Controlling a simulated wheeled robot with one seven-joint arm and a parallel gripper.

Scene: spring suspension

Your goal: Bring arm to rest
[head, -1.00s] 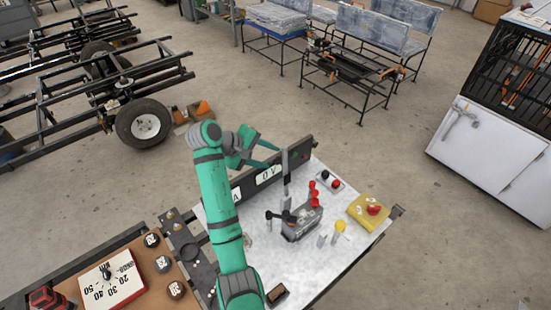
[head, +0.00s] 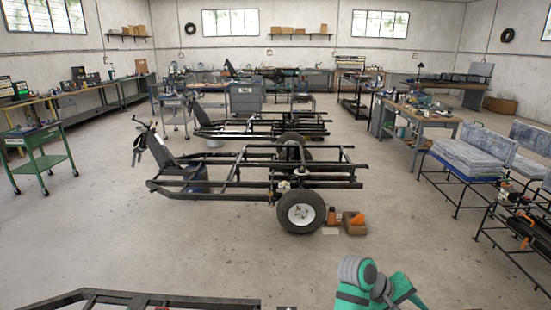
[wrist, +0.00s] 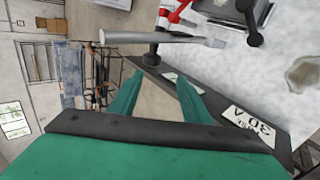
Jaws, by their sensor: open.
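My arm (head: 372,288) shows at the bottom right of the head view, green with grey joints, and the gripper's fingertips are not clearly seen there. In the wrist view my gripper (wrist: 157,98) has its two green fingers apart with nothing between them. Beyond the fingers stand a grey metal bar (wrist: 160,37) and the dark edge panel (wrist: 215,112) of the white-topped worktable (wrist: 290,45). The bar looks close to the gripper, but I cannot tell the distance.
A black vehicle frame (head: 235,170) with a wheel (head: 301,211) stands on the floor ahead. A green cart (head: 40,152) is at the left, padded benches (head: 470,155) at the right. The concrete floor (head: 130,235) between is open. Another dark frame (head: 130,296) lies along the bottom edge.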

